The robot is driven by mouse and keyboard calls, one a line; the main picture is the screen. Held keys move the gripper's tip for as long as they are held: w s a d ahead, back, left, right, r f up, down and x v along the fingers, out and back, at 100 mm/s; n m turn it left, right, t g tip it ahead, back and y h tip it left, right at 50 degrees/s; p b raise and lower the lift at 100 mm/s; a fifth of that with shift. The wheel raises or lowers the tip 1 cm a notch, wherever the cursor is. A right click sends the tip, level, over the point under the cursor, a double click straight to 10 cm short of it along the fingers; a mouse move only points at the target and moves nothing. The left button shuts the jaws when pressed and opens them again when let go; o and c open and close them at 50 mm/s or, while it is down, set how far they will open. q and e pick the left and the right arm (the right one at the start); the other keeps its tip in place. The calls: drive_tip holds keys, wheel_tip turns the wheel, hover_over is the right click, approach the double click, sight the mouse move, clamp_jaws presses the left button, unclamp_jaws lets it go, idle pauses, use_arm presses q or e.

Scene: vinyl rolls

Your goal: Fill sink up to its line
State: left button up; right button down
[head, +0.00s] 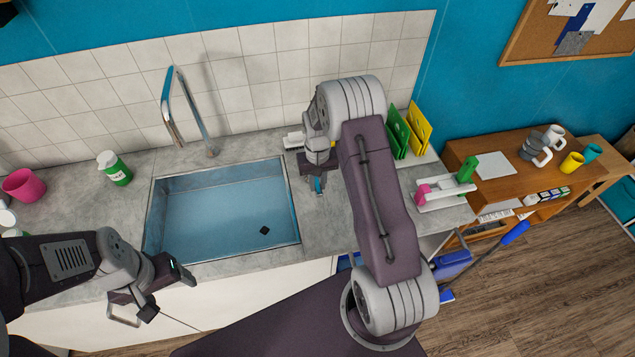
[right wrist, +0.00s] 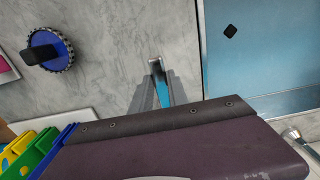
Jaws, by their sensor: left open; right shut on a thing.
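The sink (head: 225,205) is a steel basin in the counter. Its inside looks blue, like water, with a small black square on the bottom at the front right. I cannot make out a fill line or the exact level. The chrome faucet (head: 177,105) arches at the back edge; no stream shows. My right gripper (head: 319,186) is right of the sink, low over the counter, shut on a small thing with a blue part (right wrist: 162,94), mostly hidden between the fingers. The sink also shows in the right wrist view (right wrist: 265,60). My left gripper (head: 165,290) is open and empty before the sink.
A green bottle (head: 115,168) and a pink cup (head: 24,185) stand left of the sink. Green and yellow boards (head: 410,130) stand behind my right arm. A blue round scrubber (right wrist: 62,48) lies on the counter. A wooden shelf (head: 510,185) stands at the right.

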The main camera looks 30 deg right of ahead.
drive_tip(key=shift+d+n, duration=0.85)
drive_tip(key=shift+n, duration=0.15)
drive_tip(key=c, duration=1.3)
unclamp_jaws()
drive_tip(key=shift+s, duration=0.1)
wheel_tip(320, 180, up, 9)
drive_tip(key=shift+d+r+b, duration=0.1)
drive_tip(key=shift+b, duration=0.65)
